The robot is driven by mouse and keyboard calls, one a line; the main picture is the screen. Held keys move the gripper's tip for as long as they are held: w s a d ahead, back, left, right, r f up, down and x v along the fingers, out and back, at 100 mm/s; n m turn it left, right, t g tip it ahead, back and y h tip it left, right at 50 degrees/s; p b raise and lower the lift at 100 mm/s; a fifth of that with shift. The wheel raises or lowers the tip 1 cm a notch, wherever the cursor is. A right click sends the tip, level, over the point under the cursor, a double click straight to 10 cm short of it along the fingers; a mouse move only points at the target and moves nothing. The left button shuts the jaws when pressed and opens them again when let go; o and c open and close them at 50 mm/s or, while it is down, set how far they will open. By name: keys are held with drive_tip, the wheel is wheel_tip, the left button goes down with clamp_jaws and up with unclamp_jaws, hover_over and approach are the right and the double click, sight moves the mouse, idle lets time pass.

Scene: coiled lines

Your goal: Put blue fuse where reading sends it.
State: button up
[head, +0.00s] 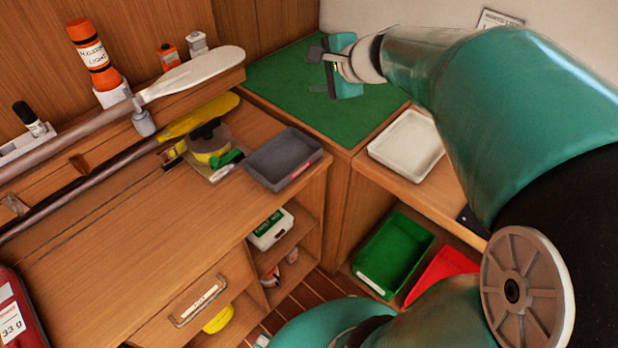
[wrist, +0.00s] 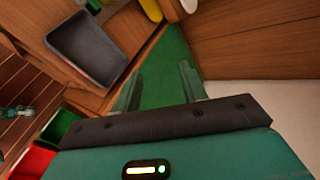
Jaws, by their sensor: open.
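I see no blue fuse in either view. My gripper (head: 318,72) is raised over the green mat (head: 285,98) at the back corner, and it holds nothing. In the wrist view, its two fingers (wrist: 160,78) stand apart over the same mat (wrist: 166,70). No reading can be made out for certain. A wall sign (head: 497,19) is partly hidden by my arm and too small to read. A grey tray (head: 283,158) and a white tray (head: 382,150) look empty. A green bin (head: 395,255) and a red bin (head: 436,272) stand low down.
An oar (head: 195,73) and a dark pole (head: 95,190) lie along the left bench. A yellow reel (head: 208,148) sits beside the grey tray. An orange light (head: 92,55) stands at the back. The near bench top (head: 150,245) has free room. Shelves hold a white box (head: 270,230).

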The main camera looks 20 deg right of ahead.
drive_tip(key=s+a+f+n+g, duration=0.2)
drive_tip(key=s+a+n+g, duration=0.2)
drive_tip(key=s+a+n, duration=0.75)
drive_tip(key=s+f+n+g+h, duration=0.1)
drive_tip(key=s+f+n+h, duration=0.2)
drive_tip(key=s+n, duration=0.3)
drive_tip(key=s, duration=0.3)
drive_tip(key=shift+s+f, duration=0.2)
